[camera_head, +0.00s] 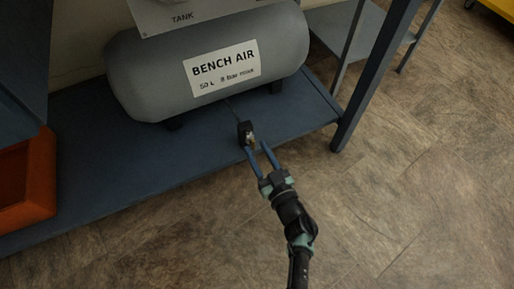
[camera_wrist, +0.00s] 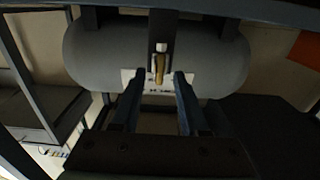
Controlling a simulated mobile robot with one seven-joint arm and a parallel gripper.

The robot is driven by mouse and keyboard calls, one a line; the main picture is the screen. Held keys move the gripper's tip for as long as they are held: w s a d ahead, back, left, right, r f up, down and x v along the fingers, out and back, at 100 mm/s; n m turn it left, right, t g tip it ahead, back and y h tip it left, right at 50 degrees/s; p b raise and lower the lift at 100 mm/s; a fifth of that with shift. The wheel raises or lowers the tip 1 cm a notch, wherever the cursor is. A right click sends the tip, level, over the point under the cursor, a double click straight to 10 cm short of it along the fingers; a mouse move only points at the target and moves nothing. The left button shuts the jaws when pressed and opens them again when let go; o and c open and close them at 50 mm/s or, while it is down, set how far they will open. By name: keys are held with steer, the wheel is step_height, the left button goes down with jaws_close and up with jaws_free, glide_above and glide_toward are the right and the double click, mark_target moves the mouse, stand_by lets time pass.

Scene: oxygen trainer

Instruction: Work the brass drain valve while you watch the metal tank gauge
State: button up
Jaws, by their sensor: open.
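The brass drain valve (camera_head: 252,142) sits by a small dark block below the front of the grey tank (camera_head: 150,75), at the shelf's front edge. In the wrist view the brass piece (camera_wrist: 160,66) has a pale end and stands upright in the picture. My gripper (camera_head: 258,149) is open at the valve. In the wrist view its two fingers (camera_wrist: 159,80) lie either side of the brass piece, with gaps showing; I cannot tell how deep it sits between them. Of the gauge, only the lower part of a grey panel (camera_head: 215,10) marked TANK shows; the dial is out of view.
The tank rests on a blue shelf (camera_head: 90,165) with a blue post (camera_head: 375,75) at its right. An orange bin (camera_head: 28,185) is at the left. The tiled floor (camera_head: 420,190) in front and to the right is clear.

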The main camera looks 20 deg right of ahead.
steer(key=s+p, duration=0.4)
steer(key=s, duration=0.8)
steer(key=shift+d+p, duration=0.2)
steer(key=shift+p, duration=0.15)
stand_by(0.7)
